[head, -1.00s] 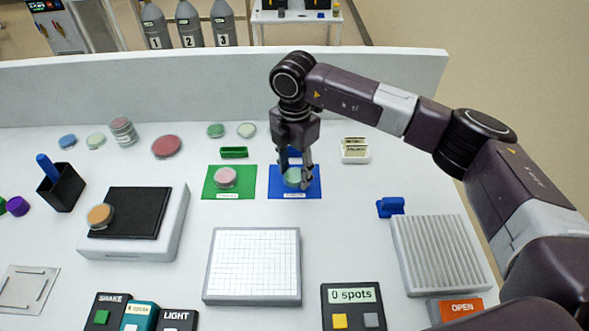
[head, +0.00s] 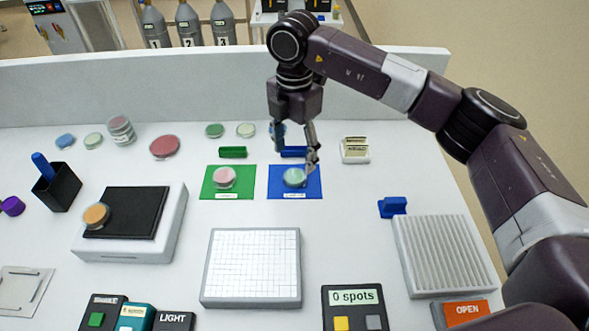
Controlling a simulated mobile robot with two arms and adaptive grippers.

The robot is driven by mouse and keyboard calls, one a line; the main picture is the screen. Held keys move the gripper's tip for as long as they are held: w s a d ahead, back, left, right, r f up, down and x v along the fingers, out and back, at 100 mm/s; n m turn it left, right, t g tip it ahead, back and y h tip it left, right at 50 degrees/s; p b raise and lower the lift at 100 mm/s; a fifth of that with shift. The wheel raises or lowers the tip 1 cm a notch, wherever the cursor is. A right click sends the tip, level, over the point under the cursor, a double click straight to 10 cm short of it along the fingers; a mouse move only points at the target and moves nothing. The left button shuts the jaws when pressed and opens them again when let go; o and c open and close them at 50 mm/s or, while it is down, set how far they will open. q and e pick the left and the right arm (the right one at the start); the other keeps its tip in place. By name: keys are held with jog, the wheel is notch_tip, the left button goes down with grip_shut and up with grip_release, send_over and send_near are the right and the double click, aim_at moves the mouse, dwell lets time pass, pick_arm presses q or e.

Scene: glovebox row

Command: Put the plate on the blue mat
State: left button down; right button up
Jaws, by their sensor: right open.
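A round plate with a pale green top (head: 294,177) lies flat on the blue mat (head: 310,190), near its middle. My right gripper (head: 297,158) is open and empty. It hangs just above and behind the plate, with a finger on each side and the tips apart. A pink plate (head: 224,177) lies on the green mat (head: 208,190) to the left. My left gripper is not in view.
Several dishes, including a red one (head: 165,146), lie along the back. A black device (head: 129,213) carries an orange dish (head: 96,216). A gridded white board (head: 251,267) is in front of the mats. A ribbed rack (head: 444,254) stands at right.

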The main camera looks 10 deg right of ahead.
notch_tip(320, 180, up, 6)
jog(key=shift+b, duration=0.45)
